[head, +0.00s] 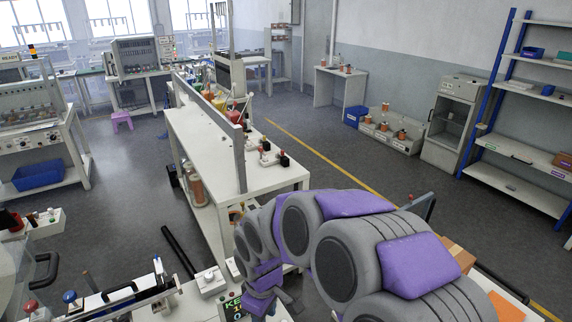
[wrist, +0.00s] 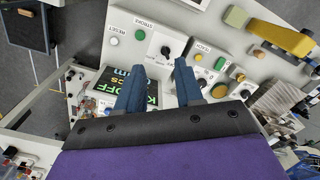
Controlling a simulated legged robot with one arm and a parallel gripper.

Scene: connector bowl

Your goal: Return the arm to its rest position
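My arm, grey and purple, reaches forward from the lower right in the head view. My gripper (head: 270,296) is low at the bottom centre of that view, by a control box. In the wrist view my gripper (wrist: 160,80) shows two dark blue fingers standing apart with nothing between them. Beyond the fingertips is a light control panel (wrist: 135,45) with knobs, buttons and a dark display (wrist: 105,88). The fingers partly cover the display. I cannot tell from these views whether the fingers touch the panel.
A long white workbench (head: 200,140) with a grey divider stands ahead. A shelf (head: 515,180) with blue posts and a grey cabinet (head: 455,120) stand at right. A blue-knobbed device (head: 70,298) lies at lower left. A yellow handle (wrist: 280,38) rises beside the panel. Open floor lies between benches.

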